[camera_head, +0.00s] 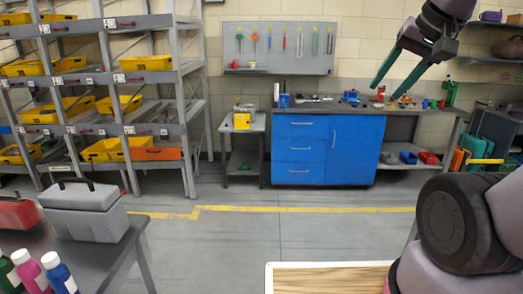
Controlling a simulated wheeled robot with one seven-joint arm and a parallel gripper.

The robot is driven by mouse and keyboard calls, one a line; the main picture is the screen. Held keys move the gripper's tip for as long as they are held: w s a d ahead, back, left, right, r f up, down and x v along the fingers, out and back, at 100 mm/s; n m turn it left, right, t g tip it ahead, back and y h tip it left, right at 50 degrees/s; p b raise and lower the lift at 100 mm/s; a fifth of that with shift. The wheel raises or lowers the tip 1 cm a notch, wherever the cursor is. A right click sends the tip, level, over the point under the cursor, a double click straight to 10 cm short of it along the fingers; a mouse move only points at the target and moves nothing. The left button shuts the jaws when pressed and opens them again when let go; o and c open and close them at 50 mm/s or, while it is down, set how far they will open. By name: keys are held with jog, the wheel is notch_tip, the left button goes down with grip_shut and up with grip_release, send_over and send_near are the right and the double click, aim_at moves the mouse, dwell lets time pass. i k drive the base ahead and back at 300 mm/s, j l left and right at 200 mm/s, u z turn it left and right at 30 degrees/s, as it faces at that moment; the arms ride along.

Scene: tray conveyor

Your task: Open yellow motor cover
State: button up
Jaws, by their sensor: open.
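A small yellow box-like thing (242,120) stands on the grey side table left of the blue cabinet. It may be the motor cover, but it is too small to tell, and I cannot see whether it is open or shut. My gripper (385,92) is at the upper right, with two long green fingers pointing down and left. The fingers are apart with nothing held between them. In the picture the fingertips overlap the workbench top, well right of the yellow thing.
The blue cabinet (325,160) stands under a tool board (278,48). A shelf rack with yellow bins (146,63) is at the left. A table with a grey toolbox (85,208) and bottles (58,272) is at the front left. The middle floor is clear.

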aim_at(241, 121)
jog(key=i, duration=2.65)
jog(key=i+l+u, duration=0.1)
jog(key=i, duration=1.2)
jog(key=i+l, duration=0.15)
jog(key=i, duration=1.2)
